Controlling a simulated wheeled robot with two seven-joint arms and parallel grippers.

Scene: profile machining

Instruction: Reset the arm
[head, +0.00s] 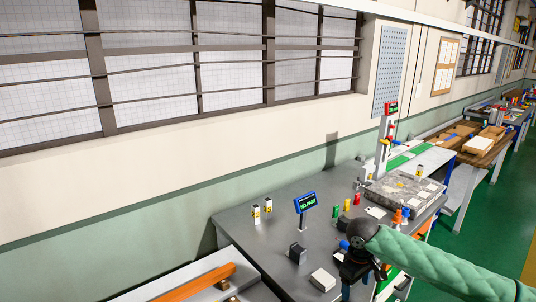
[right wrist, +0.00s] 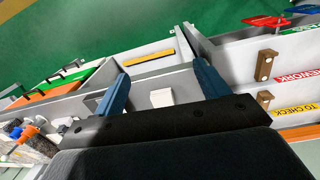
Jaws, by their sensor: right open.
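My right arm, in a green sleeve (head: 440,260), reaches in from the right in the head view. Its dark gripper (head: 362,272) is over the front right part of the grey workbench (head: 250,230). In the right wrist view the two blue fingers of the right gripper (right wrist: 160,72) are wide apart. Nothing is held between them. A small white block (right wrist: 162,98) shows in the gap, beyond the fingers on a grey surface. My left arm and left gripper are in neither view.
The bench carries a display reading NO PART (head: 307,203), a dark block (head: 298,253), a white block (head: 323,279) and a grey stone-like slab (head: 400,190). The right wrist view shows grey bins with REWORK (right wrist: 297,83) and TO CHECK (right wrist: 298,132) labels, and a yellow bar (right wrist: 150,58).

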